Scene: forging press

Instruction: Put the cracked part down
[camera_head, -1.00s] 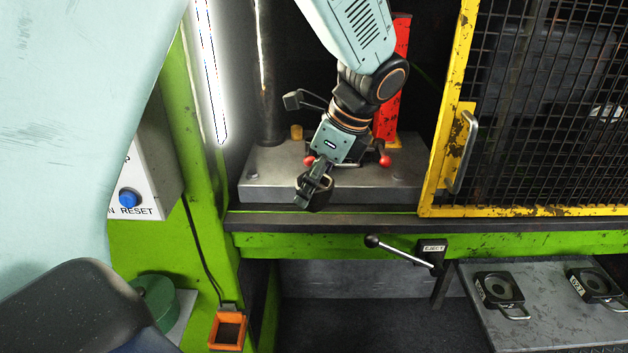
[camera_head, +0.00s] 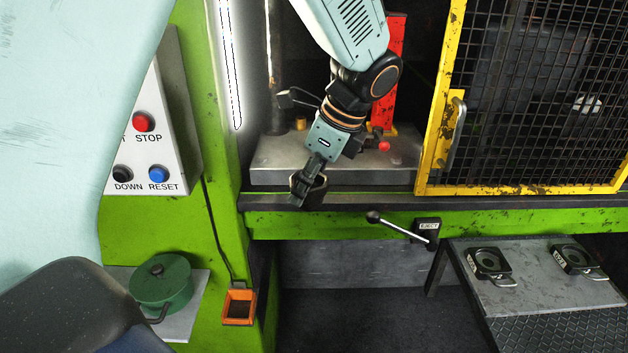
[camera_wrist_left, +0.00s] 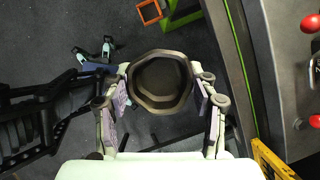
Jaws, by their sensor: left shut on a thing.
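My left gripper (camera_head: 309,184) is shut on a dark, faceted, ring-like part (camera_wrist_left: 160,82). In the left wrist view the part sits between both fingers, its wide recess facing the camera; no crack can be made out. In the head view the part (camera_head: 318,190) is partly covered by the fingers. It appears in front of the front edge of the press's grey bed plate (camera_head: 350,177), held up and apart from the floor. My right gripper is not in view.
A yellow mesh guard (camera_head: 450,100) stands right of the arm. An eject lever (camera_head: 402,228) juts out below the bed. A grey table (camera_head: 520,292) at lower right bears two dark dies. An orange-rimmed holder (camera_head: 238,307) and a green lidded pot (camera_head: 160,283) are at lower left.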

